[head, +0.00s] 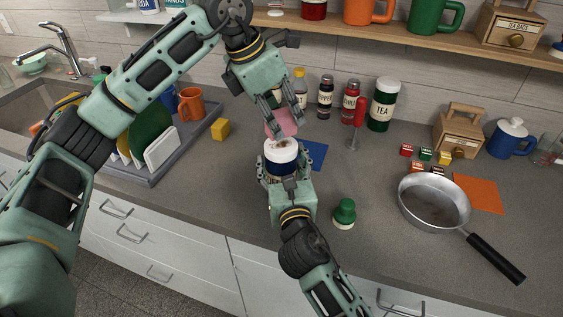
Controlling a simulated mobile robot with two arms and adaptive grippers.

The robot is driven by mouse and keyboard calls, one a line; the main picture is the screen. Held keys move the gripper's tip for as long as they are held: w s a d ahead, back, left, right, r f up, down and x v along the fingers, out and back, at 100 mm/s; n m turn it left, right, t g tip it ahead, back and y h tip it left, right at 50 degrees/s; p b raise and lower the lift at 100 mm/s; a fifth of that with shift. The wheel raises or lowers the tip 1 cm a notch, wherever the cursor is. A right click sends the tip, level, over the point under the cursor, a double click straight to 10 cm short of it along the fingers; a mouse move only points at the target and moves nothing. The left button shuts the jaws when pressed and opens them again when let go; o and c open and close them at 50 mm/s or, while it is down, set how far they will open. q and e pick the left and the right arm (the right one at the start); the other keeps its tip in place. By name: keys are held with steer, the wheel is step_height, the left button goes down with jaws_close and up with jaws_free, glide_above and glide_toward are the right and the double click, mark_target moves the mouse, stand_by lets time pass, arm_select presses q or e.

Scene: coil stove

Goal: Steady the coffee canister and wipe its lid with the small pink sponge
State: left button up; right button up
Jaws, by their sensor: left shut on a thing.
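The coffee canister (283,162) stands on the grey counter, dark blue with a white lid (282,148) that has a brown smudge on top. My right gripper (284,172) comes in from the front, its fingers on both sides of the canister and closed against it. The small pink sponge (281,124) is in my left gripper (280,110), which is shut on it and points down. The sponge is just above or behind the lid's far edge; I cannot tell whether it touches. The canister's lower front is hidden by my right gripper.
A blue flat square (314,155) lies right of the canister, a green-topped jar (344,213) at front right. Spice jars (325,95) stand behind. A dish rack (160,150) is left, a frying pan (433,202) right. A shelf (390,24) runs above.

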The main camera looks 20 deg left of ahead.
steer(key=c, duration=0.8)
steer(key=o, duration=1.3)
steer(key=shift+s, duration=0.1)
steer(key=v, duration=1.1)
steer(key=shift+s+d, duration=0.2)
steer(key=shift+s, duration=0.15)
steer(key=shift+f, duration=0.1)
